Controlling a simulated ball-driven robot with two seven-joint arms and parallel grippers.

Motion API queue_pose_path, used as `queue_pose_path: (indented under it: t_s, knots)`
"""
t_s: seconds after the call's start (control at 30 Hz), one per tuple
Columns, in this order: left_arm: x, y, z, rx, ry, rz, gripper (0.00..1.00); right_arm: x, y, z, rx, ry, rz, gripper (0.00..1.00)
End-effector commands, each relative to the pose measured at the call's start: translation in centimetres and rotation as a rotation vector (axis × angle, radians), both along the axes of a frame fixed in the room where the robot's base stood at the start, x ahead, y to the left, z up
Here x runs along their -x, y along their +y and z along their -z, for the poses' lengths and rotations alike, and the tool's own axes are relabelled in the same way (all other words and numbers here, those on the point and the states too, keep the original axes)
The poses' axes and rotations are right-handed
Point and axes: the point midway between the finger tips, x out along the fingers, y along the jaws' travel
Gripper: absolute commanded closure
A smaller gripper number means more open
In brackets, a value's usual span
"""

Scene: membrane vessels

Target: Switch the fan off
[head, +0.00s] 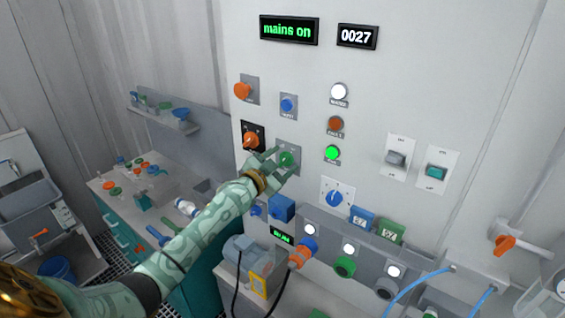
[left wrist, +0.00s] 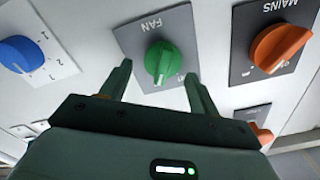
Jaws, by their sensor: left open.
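The fan switch is a green rotary knob (left wrist: 163,62) on a grey plate marked FAN in the left wrist view. It also shows in the head view (head: 287,159) on the white panel. The knob's grip bar runs roughly up and down in the wrist view; I cannot clearly read the setting marks. My left gripper (head: 277,160) is open at the panel. In the left wrist view its fingers (left wrist: 157,76) stand on either side of the knob, with a gap showing on both sides. My right gripper is in neither view.
The orange MAINS knob (left wrist: 281,48) is close beside the fan plate, and a blue numbered knob (left wrist: 21,54) is on the other side. A display (head: 288,30) reads "mains on". A green lamp (head: 332,153) is lit. A workbench (head: 140,200) with small parts stands left.

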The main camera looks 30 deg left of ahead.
Motion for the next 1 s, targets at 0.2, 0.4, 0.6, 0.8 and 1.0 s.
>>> queue_pose_path:
  t_s: [0.2,0.4,0.6,0.8,1.0]
  knots:
    - [-0.47,-0.05,-0.02,0.001,0.0,0.0,0.38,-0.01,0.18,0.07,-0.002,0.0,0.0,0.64]
    - [-0.44,-0.05,-0.03,0.001,0.0,0.0,0.61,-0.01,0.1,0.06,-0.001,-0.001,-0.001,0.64]
    - [-0.43,-0.04,-0.02,0.001,0.0,0.0,0.82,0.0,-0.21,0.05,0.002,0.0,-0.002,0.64]
    - [-0.42,-0.01,-0.04,0.023,0.002,0.0,0.82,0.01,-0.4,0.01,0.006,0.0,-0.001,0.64]
    - [-0.44,0.08,-0.12,0.11,0.009,0.0,0.82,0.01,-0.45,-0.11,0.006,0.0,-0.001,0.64]
